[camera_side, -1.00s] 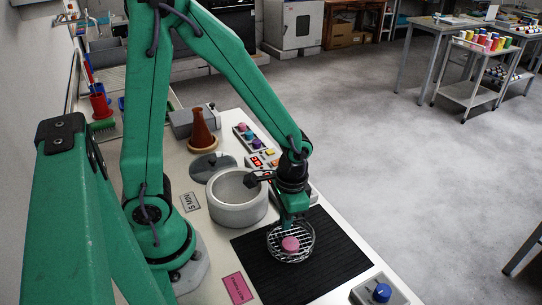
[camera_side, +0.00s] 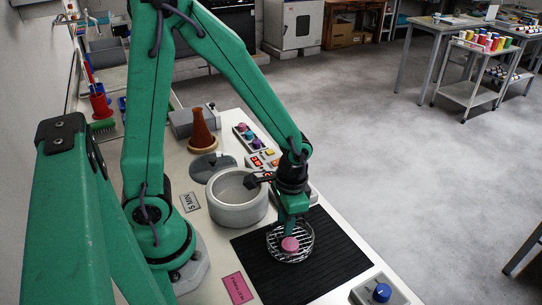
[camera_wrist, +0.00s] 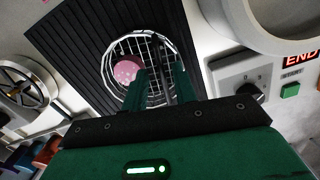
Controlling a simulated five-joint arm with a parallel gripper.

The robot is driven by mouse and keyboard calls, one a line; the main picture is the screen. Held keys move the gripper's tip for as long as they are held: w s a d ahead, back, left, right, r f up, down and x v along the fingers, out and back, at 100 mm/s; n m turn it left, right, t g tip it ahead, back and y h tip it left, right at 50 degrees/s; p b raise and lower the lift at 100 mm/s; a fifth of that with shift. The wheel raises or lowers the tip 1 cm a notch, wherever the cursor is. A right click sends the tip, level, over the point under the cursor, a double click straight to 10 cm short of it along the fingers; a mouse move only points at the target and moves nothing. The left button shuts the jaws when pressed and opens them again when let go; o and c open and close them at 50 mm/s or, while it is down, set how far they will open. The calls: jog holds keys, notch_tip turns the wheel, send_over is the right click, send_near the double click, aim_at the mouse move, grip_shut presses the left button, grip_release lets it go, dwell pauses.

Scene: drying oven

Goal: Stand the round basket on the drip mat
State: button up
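The round basket (camera_side: 272,240), a silvery wire basket with a round pink piece (camera_side: 289,244) inside, is over the black ribbed drip mat (camera_side: 335,262) and looks upright on it. The wrist view also shows the basket (camera_wrist: 153,42), the pink piece (camera_wrist: 127,68) and the mat (camera_wrist: 82,45). My gripper (camera_side: 291,222) points down at the basket's far side. In the wrist view my gripper's fingers (camera_wrist: 162,80) reach over the basket with a gap between them, and a thin dark bar shows in that gap. The fingers hide part of the basket.
A grey round pot (camera_side: 237,212) stands just left of the mat's far end. A control box with lit displays (camera_side: 262,160) lies behind. A box with a blue knob (camera_side: 381,293) sits at the mat's near right. A pink label (camera_side: 238,288) lies at the mat's left.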

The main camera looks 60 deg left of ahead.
jog(key=shift+r, duration=0.15)
notch_tip(320, 180, up, 12)
jog(key=shift+w, duration=0.4)
dwell(0.8)
jog(key=s+a+r+n+t, duration=0.2)
jog(key=s+a+r+t, duration=0.3)
jog(key=r, duration=0.3)
jog(key=shift+s+r+t, duration=0.15)
jog(key=shift+r+t, duration=0.1)
jog(key=shift+t, duration=0.45)
